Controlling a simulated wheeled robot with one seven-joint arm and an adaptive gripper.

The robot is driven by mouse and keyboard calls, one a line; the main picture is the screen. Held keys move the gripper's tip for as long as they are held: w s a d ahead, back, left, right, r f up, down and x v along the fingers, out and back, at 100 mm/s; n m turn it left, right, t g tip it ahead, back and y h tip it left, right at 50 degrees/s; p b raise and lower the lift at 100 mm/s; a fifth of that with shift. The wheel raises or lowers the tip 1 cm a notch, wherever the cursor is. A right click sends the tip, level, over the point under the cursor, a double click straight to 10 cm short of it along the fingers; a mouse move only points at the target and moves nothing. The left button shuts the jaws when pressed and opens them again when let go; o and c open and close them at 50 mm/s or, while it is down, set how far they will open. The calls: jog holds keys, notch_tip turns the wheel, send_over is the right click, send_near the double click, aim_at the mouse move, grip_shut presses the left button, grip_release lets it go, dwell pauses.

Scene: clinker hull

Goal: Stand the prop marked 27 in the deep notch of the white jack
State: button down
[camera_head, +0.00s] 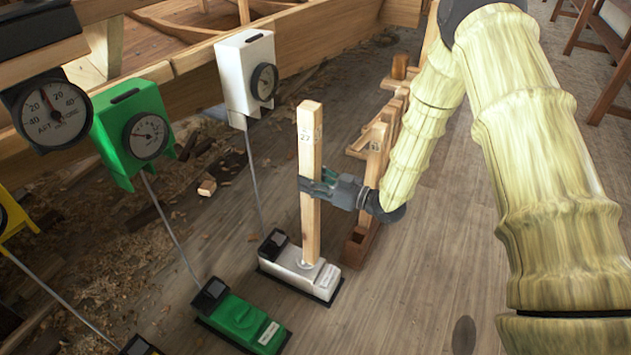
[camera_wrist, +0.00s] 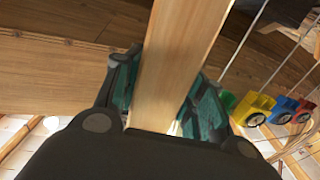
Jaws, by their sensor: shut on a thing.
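The wooden prop marked 27 (camera_head: 310,150) stands nearly upright in the head view, its number near the top. My gripper (camera_head: 318,188) is shut on it around its middle. The prop's lower end meets the top of the white jack (camera_head: 300,272) on the floor. I cannot tell whether that end sits in the deep notch or only touches the top, as the notch is not clear. In the wrist view the prop (camera_wrist: 178,62) runs between the two teal finger pads of my gripper (camera_wrist: 165,100).
A green jack (camera_head: 240,322) stands to the left of the white one. A white gauge box (camera_head: 247,75) and a green gauge box (camera_head: 135,130) hang on the timber, cabled to the jacks. A wooden rack (camera_head: 370,170) stands behind my gripper. Shavings litter the floor.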

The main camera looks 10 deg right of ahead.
jog(key=w+a+f+b, duration=0.3)
jog(key=w+a+b, duration=0.1)
jog(key=a, duration=0.3)
jog(key=w+a+f+b, duration=0.3)
jog(key=w+a, duration=0.4)
jog(key=a, duration=0.1)
jog(key=shift+a+f+b, duration=0.15)
jog(key=shift+f+b, duration=0.1)
jog(key=shift+b, duration=0.15)
dwell(3.3)
dwell(0.6)
jog(key=shift+f, duration=0.35)
dwell(1.2)
jog(key=shift+a, duration=0.1)
dwell(0.6)
